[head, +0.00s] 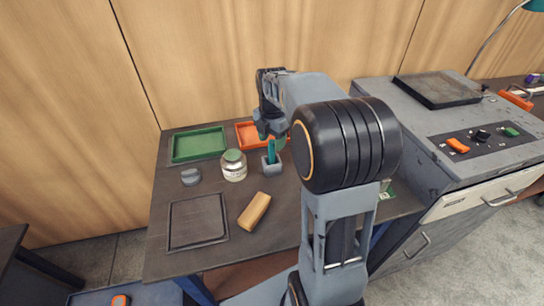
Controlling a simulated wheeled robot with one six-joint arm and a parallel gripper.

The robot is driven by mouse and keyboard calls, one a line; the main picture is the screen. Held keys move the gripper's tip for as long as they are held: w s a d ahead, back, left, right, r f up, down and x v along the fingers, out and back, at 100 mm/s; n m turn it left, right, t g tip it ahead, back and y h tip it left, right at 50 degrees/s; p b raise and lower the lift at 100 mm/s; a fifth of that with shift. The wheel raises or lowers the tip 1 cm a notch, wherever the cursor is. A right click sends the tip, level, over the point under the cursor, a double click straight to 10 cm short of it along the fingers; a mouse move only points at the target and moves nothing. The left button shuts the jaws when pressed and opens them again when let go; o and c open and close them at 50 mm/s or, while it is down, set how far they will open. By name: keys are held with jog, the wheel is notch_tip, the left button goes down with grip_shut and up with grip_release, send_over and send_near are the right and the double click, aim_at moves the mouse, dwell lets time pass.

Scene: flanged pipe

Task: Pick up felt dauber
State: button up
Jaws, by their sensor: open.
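A slim teal stick, which looks like the felt dauber (271,148), stands upright in a small grey holder (271,167) on the dark workbench. Its lower end is hidden in the holder. My gripper (267,132) points down just above and behind the teal stick in the picture. It is open, and I see nothing held in it. The fingertips are small and partly overlap the orange tray behind, so I cannot tell whether they touch the stick.
A green tray (199,146) and orange tray (246,134) lie at the back. A tan block (254,211), grey lump (191,177) and dark square tray (198,222) lie nearer. A grey cabinet (445,125) stands right.

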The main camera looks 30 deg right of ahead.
aim_at(272, 156)
jog(key=shift+s+f, duration=0.1)
jog(key=shift+f, duration=1.85)
jog(key=c, duration=1)
